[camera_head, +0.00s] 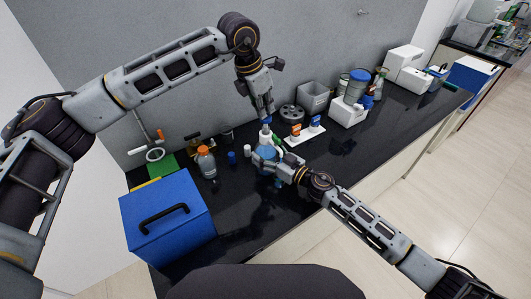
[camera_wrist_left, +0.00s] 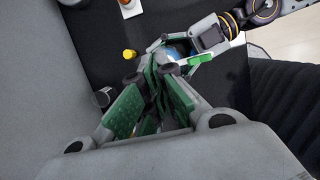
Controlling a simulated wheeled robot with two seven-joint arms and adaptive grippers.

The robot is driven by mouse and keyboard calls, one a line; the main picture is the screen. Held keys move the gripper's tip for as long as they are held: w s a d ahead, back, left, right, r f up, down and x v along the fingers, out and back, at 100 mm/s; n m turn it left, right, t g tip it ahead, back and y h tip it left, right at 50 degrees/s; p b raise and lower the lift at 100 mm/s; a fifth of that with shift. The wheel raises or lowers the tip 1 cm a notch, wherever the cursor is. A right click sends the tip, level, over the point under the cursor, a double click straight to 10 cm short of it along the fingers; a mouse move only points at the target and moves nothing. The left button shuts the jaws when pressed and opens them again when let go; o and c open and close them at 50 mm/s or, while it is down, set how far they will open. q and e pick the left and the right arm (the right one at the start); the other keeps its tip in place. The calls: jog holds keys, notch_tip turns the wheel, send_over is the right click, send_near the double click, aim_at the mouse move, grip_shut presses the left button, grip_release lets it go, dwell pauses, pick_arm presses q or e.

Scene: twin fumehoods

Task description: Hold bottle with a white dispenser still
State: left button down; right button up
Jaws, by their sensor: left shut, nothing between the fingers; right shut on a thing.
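The bottle with a white dispenser (camera_head: 267,153) looks blue and stands on the black bench near the middle of the head view. My right gripper (camera_head: 268,164) is shut around it, coming in from the right and hiding much of the bottle. My left gripper (camera_head: 266,119) points down just above the bottle's top. It is shut and empty; I cannot tell whether it touches the dispenser. In the left wrist view its green-padded fingers (camera_wrist_left: 153,88) are together, with a bit of the blue bottle (camera_wrist_left: 178,49) beyond them between the right gripper's fingers.
A blue box (camera_head: 165,212) with a black handle stands at the bench's near left. An orange-capped bottle (camera_head: 206,164) and small caps stand left of the held bottle. A white holder (camera_head: 304,134) with orange and blue items is close on its right. The front bench strip is clear.

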pick_arm(q)
jog(key=shift+f, duration=0.75)
jog(key=shift+r, duration=1.45)
pick_arm(e)
jog(key=o, duration=1.8)
jog(key=shift+d, duration=0.1)
